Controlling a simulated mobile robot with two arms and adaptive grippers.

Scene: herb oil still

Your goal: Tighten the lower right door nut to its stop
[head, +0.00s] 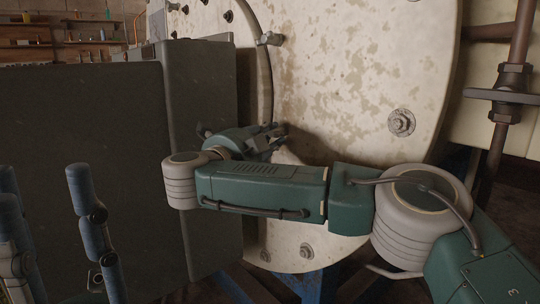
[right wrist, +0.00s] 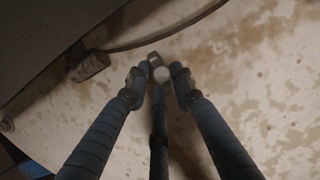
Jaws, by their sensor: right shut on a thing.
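My right gripper (head: 270,137) is in front of the lower part of a worn cream round plate (head: 340,70). In the right wrist view its blue fingers (right wrist: 160,80) close around a small metal nut with a pale round end (right wrist: 162,74), which I take as the lower right door nut. The fingers hide much of the nut, and its gap to its seat cannot be seen. In the head view the nut is hidden behind the gripper. A similar winged nut (head: 270,39) sits higher on the plate. My left gripper (head: 42,195) is at the lower left, fingers apart and empty.
A large dark grey panel (head: 90,150) stands at the left, close beside my right gripper. A bolt with washer (head: 401,121) is on the plate's right. A rusty pipe with a flange (head: 508,95) is at the far right. Shelves (head: 45,42) are behind.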

